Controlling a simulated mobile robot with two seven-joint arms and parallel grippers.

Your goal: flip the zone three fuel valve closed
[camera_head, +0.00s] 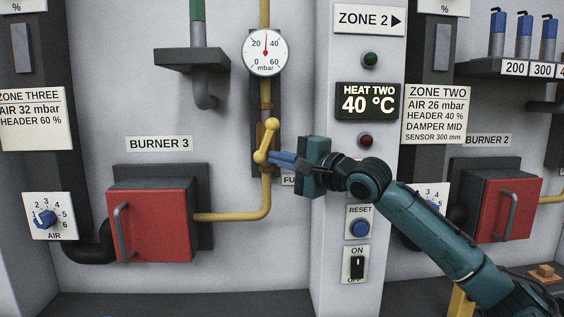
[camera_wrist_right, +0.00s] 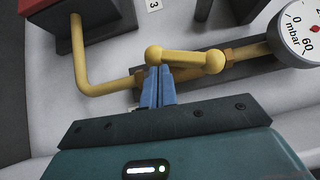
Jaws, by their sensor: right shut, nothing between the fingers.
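The zone three fuel valve has a yellow handle (camera_head: 266,140) with rounded ends, on the yellow pipe below the gauge and right of BURNER 3. The handle runs nearly along the pipe, its lower end tilted slightly left. It also shows in the right wrist view (camera_wrist_right: 184,58). My right gripper (camera_head: 271,157) is shut and empty, its blue fingertips beside the handle's lower end. In the right wrist view the fingertips (camera_wrist_right: 158,69) are right at the rounded end; I cannot tell whether they touch it. The fuel label is partly hidden behind my gripper. My left gripper is not in view.
The pressure gauge (camera_head: 265,53) sits above the valve. The red burner box (camera_head: 150,225) is at lower left, its yellow pipe (camera_head: 235,216) bending up to the valve. The pillar with the HEAT TWO display (camera_head: 367,101) and reset button (camera_head: 360,229) stands behind my right arm.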

